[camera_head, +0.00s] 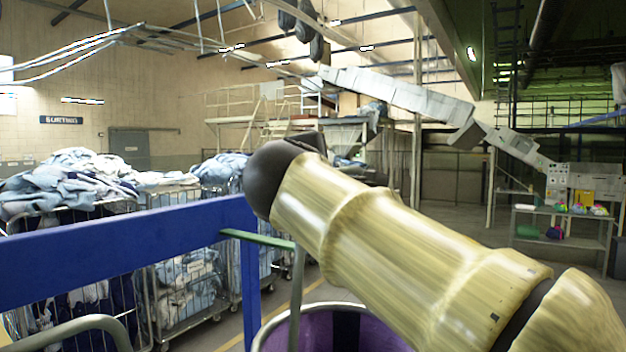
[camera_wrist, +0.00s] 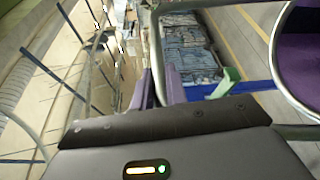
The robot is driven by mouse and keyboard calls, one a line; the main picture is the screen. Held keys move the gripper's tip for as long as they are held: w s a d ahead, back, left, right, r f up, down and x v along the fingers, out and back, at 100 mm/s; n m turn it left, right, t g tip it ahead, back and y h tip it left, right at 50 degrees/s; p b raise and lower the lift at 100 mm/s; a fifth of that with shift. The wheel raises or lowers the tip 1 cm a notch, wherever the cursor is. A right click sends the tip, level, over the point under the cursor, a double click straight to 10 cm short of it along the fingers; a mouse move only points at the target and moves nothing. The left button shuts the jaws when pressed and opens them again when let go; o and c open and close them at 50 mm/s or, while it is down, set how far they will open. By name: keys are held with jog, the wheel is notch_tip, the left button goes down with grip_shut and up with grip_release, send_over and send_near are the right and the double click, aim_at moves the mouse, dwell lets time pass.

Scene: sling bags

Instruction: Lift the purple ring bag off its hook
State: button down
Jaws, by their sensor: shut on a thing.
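The purple ring bag (camera_wrist: 300,65) is at the right edge of the wrist view, with purple cloth inside a pale round rim. Its rim and purple inside also show at the bottom of the head view (camera_head: 377,326), partly behind my arm. A green hook bar (camera_head: 258,238) sticks out from a blue rail, with a grey tube (camera_head: 297,290) beside its end. In the wrist view my gripper (camera_wrist: 159,88) is shut on a grey tube (camera_wrist: 155,45) between its fingers. The green bar's end (camera_wrist: 226,82) is to the right of the fingers. Whether the tube rests on it is unclear.
The blue rail (camera_head: 120,240) crosses the left half of the head view. Wire carts of blue laundry (camera_head: 185,290) stand behind it. A shelf (camera_head: 560,243) with coloured items is far right. A curved grey tube (camera_head: 90,325) is at lower left.

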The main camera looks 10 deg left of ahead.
jog(key=shift+s+d+r, duration=0.1)
jog(key=shift+s+d, duration=0.1)
jog(key=shift+d, duration=0.25)
jog(key=shift+s+d, duration=0.2)
jog(key=shift+d, duration=0.25)
jog(key=shift+b, duration=0.3)
jog(key=s+d+b, duration=0.1)
jog(key=s+d, duration=0.2)
jog(key=d, duration=0.4)
jog(key=s+d+b, duration=0.1)
jog(key=s+d, duration=0.1)
jog(key=d, duration=0.4)
jog(key=shift+s+d, duration=0.4)
dwell(0.5)
jog(key=shift+w+a, duration=0.1)
jog(key=shift+a, duration=0.05)
dwell(1.1)
